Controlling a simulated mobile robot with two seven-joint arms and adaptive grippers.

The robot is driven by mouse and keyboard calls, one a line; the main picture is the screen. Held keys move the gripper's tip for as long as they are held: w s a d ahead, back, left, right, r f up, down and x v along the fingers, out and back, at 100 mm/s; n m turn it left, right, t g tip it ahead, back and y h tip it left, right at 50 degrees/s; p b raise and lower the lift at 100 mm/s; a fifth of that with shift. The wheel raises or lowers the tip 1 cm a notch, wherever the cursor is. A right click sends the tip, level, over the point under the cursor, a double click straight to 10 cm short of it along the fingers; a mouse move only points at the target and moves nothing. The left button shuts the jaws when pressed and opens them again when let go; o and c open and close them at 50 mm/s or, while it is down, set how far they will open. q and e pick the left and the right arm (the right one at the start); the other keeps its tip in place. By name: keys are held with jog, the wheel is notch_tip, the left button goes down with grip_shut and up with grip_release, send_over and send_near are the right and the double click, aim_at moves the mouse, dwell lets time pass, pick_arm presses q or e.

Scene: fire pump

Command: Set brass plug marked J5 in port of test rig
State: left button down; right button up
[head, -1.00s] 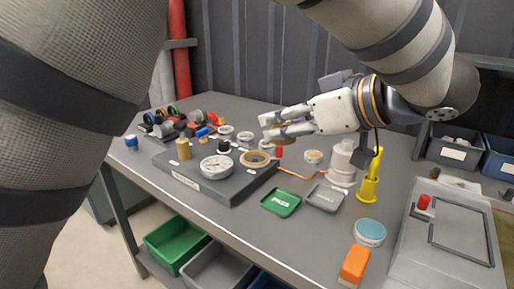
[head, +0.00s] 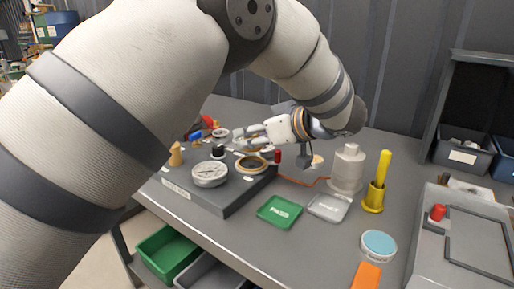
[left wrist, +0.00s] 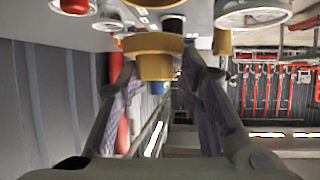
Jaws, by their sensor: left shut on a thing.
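My left gripper (head: 243,135) is above the far side of the grey test rig (head: 230,203), its fingers pointing left. In the left wrist view, its two fingers (left wrist: 158,70) are shut on a stepped brass plug (left wrist: 155,66). No J5 mark can be read on it. The rig bears a white dial gauge (head: 210,175), a brass-coloured ring (head: 250,165), a black knob (head: 219,152) and a standing brass peg (head: 175,156). I cannot tell which opening is the port. My right gripper is out of view.
A green PASS tray (head: 279,212) and a grey tray (head: 328,207) lie right of the rig. A red peg (head: 277,157) stands near the gripper.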

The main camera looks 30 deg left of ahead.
aim_at(257, 149)
pick_arm(q)
jog(key=shift+f, duration=1.45)
jog(key=shift+f, duration=0.6)
jog(key=c, duration=1.1)
grip_release()
jog(key=shift+r, duration=0.8)
jog(key=v, duration=1.2)
jog(key=shift+f, duration=0.25)
